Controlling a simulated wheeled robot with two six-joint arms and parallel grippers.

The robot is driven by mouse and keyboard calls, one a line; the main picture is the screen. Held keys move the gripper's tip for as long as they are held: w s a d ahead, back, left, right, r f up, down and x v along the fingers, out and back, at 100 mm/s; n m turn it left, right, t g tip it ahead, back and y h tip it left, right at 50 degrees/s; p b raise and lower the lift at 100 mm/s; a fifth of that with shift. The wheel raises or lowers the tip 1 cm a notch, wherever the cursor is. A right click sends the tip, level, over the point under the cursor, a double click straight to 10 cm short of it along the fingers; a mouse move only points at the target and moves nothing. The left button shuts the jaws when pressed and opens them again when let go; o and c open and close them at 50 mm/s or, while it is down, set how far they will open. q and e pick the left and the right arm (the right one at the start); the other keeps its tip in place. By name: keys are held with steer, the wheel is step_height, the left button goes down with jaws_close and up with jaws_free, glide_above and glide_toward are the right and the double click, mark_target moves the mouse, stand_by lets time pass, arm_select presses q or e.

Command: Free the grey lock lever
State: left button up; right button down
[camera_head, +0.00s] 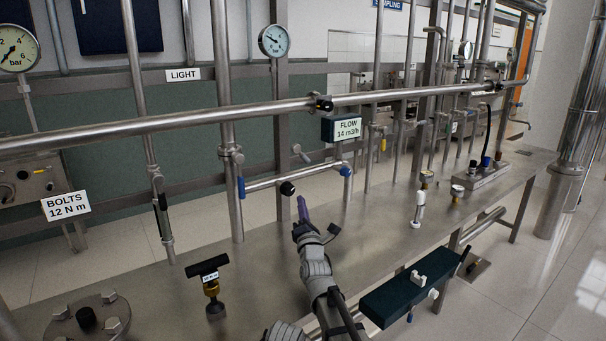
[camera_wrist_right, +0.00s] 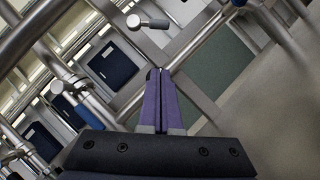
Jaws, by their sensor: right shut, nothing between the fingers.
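A small grey lever (camera_head: 302,154) with a pale round hub sits on the framework behind the bench, above the horizontal pipe. A grey-handled lever that looks like the same one shows at the top of the right wrist view (camera_wrist_right: 152,23). My right gripper (camera_head: 301,199) has purple fingers, pressed together and empty. It points up and away, below the lever and apart from it. In the right wrist view the closed fingertips (camera_wrist_right: 157,73) lie below the lever, near a crossing of bars. I cannot tell how the lever is locked.
A black T-handle (camera_head: 207,265) stands on the left of the steel bench. A long pipe (camera_head: 220,116) crosses above. The bench middle is mostly clear.

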steer(key=p, duration=0.4)
glide_toward(301, 154)
steer(key=w+a+f, duration=0.3)
steer(key=w+f, duration=0.1)
steer(key=w, duration=0.1)
steer(key=w+d+r+p, duration=0.2)
steer(key=shift+w+d+r, duration=0.15)
steer(key=shift+w+r, duration=0.15)
steer(key=shift+r, duration=0.1)
